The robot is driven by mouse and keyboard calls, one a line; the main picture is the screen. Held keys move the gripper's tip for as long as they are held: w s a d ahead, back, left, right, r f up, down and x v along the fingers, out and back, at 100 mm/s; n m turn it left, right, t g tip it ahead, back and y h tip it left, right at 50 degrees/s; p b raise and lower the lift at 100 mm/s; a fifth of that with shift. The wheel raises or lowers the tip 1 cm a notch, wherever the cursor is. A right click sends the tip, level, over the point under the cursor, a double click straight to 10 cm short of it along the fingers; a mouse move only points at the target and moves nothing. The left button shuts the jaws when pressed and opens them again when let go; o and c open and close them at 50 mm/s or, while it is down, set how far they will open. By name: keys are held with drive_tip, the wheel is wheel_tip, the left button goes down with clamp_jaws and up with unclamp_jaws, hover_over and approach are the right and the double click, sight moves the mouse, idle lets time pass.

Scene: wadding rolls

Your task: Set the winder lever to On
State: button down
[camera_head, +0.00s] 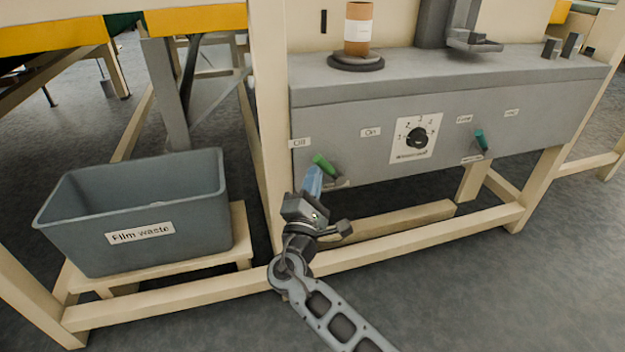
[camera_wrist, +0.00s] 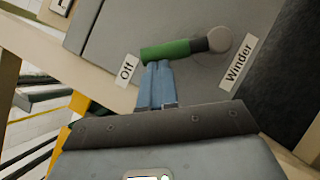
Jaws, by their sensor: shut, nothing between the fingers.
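The winder lever (camera_head: 323,164) has a green handle and sits low on the left of the grey machine front. Its handle points up and left, towards the Off label (camera_head: 300,143); the On label (camera_head: 370,132) is further right. In the wrist view the lever (camera_wrist: 168,50) runs from a round grey pivot towards the Off label (camera_wrist: 126,70), with the Winder label (camera_wrist: 238,62) beside the pivot. My gripper (camera_head: 313,176) is shut and empty. Its blue fingertips (camera_wrist: 157,64) are right at the handle's side near the free end; I cannot tell whether they touch.
A dial (camera_head: 417,138) is right of the On label. A second lever with a teal handle (camera_head: 481,140) is further right. A brown roll (camera_head: 358,28) stands on top of the machine. A Film waste bin (camera_head: 188,205) is at the left, beyond a cream post (camera_head: 265,110).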

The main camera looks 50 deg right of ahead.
drive_tip(key=shift+r, duration=0.15)
drive_tip(key=m+p, duration=0.1)
drive_tip(key=r+m+g, duration=0.1)
drive_tip(key=d+r+m+p, duration=0.1)
drive_tip(key=shift+s+g+y+p, duration=0.3)
drive_tip(key=shift+y+p, duration=0.05)
drive_tip(key=shift+y, duration=0.05)
drive_tip(key=s+d+r+m+g+y+p, duration=0.1)
drive_tip(key=s+d+m+y+p, duration=0.3)
drive_tip(key=m+p, duration=0.5)
drive_tip(key=d+r+y+p, duration=0.1)
drive_tip(key=d+y, duration=0.1)
drive_tip(key=shift+s+d+g, duration=0.25)
drive_tip(key=shift+d+g, duration=0.05)
drive_tip(key=shift+g, duration=0.1)
drive_tip(key=shift+s+d+f+p, duration=0.1)
drive_tip(key=shift+p, duration=0.2)
